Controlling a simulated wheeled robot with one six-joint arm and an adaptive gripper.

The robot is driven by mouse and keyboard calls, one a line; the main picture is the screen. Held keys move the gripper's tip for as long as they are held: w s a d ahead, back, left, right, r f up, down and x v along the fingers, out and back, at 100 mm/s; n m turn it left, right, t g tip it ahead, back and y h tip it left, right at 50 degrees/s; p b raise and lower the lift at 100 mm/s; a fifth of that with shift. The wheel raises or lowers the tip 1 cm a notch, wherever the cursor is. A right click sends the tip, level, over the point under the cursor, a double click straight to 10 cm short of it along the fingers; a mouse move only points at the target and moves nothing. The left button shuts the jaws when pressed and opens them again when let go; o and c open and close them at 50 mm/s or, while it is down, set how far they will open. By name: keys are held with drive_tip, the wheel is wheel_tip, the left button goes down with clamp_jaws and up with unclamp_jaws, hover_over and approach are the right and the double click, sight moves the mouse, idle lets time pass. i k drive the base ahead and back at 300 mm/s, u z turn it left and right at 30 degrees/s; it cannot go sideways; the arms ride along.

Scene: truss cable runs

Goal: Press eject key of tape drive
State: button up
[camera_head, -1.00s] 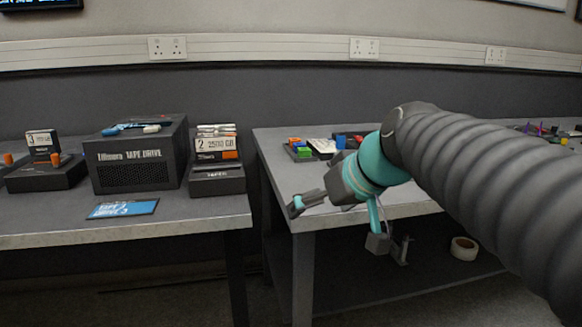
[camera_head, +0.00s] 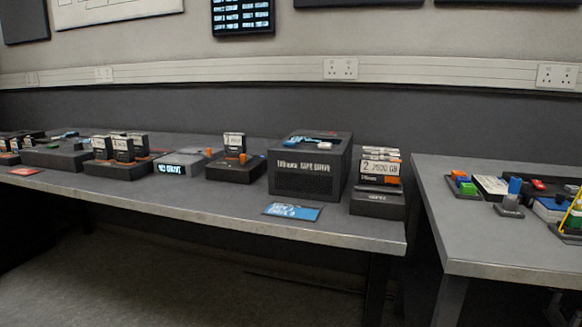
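The tape drive (camera_head: 306,182) is a dark box with white lettering and a grille on its front. It stands on the left table, near the table's right end. Small blue and light-coloured parts lie on its top, too small to tell apart, so I cannot make out the eject key. A blue card (camera_head: 292,211) lies on the table in front of it. A tape rack (camera_head: 377,203) with upright tapes stands just right of the drive. My gripper is not in the current view.
A dark block with an orange knob (camera_head: 235,171) stands left of the drive. Further left are an HD drive (camera_head: 181,165) and tape holders (camera_head: 118,167). A gap separates the left table (camera_head: 200,213) from the right table (camera_head: 500,245), which holds coloured parts.

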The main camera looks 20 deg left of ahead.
sight(322, 146)
drive_tip(key=u, duration=0.95)
